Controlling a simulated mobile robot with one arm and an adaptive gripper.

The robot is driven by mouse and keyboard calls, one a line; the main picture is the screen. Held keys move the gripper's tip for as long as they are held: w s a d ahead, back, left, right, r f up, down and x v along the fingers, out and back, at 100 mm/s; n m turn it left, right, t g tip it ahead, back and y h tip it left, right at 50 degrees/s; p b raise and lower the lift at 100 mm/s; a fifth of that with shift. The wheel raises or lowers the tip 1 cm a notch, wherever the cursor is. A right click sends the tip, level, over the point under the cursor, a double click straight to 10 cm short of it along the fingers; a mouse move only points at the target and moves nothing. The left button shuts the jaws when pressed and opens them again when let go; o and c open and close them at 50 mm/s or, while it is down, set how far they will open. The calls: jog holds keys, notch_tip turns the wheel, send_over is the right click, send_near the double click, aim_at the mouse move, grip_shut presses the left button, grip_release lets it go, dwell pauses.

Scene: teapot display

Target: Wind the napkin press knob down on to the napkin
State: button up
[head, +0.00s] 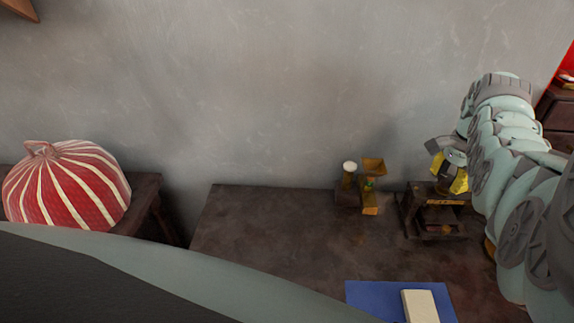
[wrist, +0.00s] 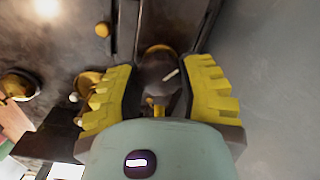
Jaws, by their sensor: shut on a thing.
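The napkin press (head: 435,222) is a small dark wooden frame at the right of the dark table. My gripper (head: 450,175) is above it, pointing down, with its yellow fingers at the press top. In the wrist view, the dark knob with a white mark (wrist: 160,72) lies between the two yellow fingers of my gripper (wrist: 160,95), which is shut on it. A napkin inside the press cannot be made out clearly. The gap between knob screw and napkin is hidden.
Left of the press stands a small brass-hoppered device (head: 373,168) beside a white-topped post (head: 349,167). A blue mat (head: 372,298) with a cream block (head: 420,306) lies at the front. A red-striped dome (head: 68,190) sits far left. The table's left part is clear.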

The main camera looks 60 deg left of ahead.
aim_at(448, 178)
jog(key=shift+s+a, duration=0.1)
dwell(0.3)
jog(key=o, duration=1.2)
jog(key=shift+r, duration=3.75)
